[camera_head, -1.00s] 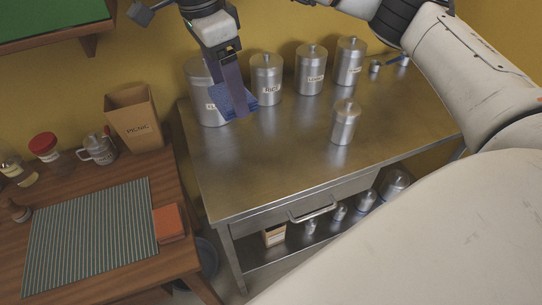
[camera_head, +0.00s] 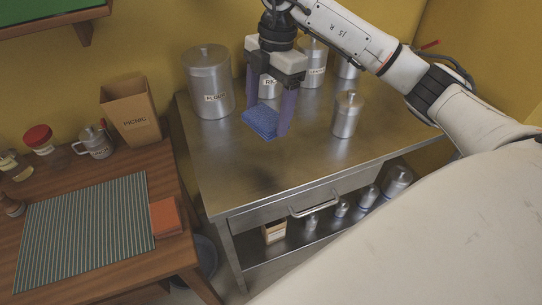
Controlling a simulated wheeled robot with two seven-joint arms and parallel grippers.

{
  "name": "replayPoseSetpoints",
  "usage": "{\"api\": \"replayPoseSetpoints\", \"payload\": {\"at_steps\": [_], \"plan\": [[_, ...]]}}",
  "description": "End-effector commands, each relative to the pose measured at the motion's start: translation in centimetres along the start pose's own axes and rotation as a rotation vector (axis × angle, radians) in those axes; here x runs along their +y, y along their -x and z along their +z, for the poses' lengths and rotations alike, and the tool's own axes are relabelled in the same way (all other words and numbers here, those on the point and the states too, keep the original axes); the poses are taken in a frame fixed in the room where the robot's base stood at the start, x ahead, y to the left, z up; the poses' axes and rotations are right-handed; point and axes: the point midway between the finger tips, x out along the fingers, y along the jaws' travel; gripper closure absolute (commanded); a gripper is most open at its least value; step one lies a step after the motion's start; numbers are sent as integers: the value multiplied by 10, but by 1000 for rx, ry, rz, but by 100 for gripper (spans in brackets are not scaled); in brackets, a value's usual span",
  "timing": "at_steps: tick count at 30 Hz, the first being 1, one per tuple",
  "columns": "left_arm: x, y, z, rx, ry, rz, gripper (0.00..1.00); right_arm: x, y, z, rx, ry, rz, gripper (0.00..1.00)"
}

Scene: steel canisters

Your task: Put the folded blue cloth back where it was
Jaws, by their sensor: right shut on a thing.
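The folded blue cloth (camera_head: 260,122) is between the finger ends of my right gripper (camera_head: 269,113), over the left middle of the steel table (camera_head: 215,160). The gripper points down and is shut on the cloth. The cloth looks level and low; I cannot tell whether it touches the table top. My left gripper is not in view.
The FLOUR canister (camera_head: 208,85) stands left of my gripper, and the RICE canister (camera_head: 268,88) is partly hidden behind it. A smaller canister (camera_head: 347,115) stands to the right. The table's front is clear. A wooden table (camera_head: 95,262) stands at left.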

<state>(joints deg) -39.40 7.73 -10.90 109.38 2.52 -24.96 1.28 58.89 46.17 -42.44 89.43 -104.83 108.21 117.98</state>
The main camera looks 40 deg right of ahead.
Motion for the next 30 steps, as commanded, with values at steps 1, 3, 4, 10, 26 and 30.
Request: {"api": "replayPoseSetpoints", "payload": {"at_steps": [1, 3, 4, 10, 26, 30], "plan": [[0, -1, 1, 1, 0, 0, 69, -2, -5, 4, 1, -83, 12, 48], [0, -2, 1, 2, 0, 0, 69, -4, -8, 8, -1, -182, 27, 48], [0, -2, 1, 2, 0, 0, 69, -4, -9, 10, 0, -215, 33, 48], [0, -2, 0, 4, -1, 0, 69, -6, -26, 16, -1, -316, 44, 48], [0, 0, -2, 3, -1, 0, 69, -6, -94, 25, 0, -316, 44, 48], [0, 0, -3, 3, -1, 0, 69, -6, -110, 28, -1, -314, 45, 48]]}}
